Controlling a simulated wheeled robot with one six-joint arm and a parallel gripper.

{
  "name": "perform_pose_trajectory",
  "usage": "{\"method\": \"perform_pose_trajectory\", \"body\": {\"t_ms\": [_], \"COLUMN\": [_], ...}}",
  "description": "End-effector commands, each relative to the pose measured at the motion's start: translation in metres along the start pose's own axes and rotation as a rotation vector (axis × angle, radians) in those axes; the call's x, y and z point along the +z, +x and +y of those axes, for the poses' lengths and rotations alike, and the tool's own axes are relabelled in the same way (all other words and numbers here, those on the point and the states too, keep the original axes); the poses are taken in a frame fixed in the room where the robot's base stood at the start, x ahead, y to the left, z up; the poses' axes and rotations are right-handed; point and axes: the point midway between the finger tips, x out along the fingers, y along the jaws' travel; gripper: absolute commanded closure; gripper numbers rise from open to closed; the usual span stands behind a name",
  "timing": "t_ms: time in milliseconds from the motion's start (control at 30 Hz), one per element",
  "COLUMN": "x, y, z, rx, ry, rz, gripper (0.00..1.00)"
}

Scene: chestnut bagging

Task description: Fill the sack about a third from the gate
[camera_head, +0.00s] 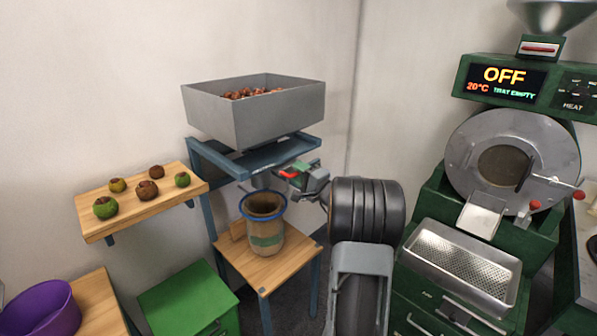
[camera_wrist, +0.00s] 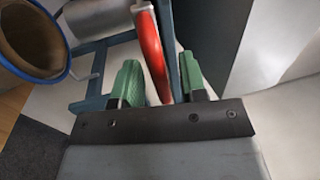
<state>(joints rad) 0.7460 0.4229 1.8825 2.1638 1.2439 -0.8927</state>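The brown sack (camera_head: 266,240) with a blue rim and a green band stands upright on a small wooden stand under the grey hopper (camera_head: 240,118), which holds brown chestnuts. Its open mouth also shows at the upper left of the wrist view (camera_wrist: 66,52); no chestnuts are visible inside, though the bottom is hidden. The red gate handle (camera_wrist: 150,45) hangs between the green fingers of my gripper (camera_wrist: 160,82), with small gaps on both sides. In the head view, the handle (camera_head: 288,175) lies at my gripper (camera_head: 294,172), just below the hopper's blue frame. My gripper is open around the handle.
A wooden shelf (camera_head: 125,212) at left carries several chestnuts and green fruits. A purple bowl (camera_head: 45,310) and a green cabinet (camera_head: 190,300) stand below. At right is a green roaster (camera_head: 470,190) reading OFF, with a perforated tray (camera_head: 462,265).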

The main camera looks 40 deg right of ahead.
Motion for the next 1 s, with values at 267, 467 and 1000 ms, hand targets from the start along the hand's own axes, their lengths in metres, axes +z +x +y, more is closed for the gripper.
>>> {"method": "perform_pose_trajectory", "body": {"t_ms": [267,467,1000], "x": [0.0001,0.0001,0.0001], "y": [0.0032,0.0030,0.0028], "z": [0.0005,0.0004,0.0004], "rx": [0.000,0.000,0.000], "ry": [0.001,0.001,0.001], "rz": [0.000,0.000,0.000], "gripper": [0.61,0.72,1.00]}}
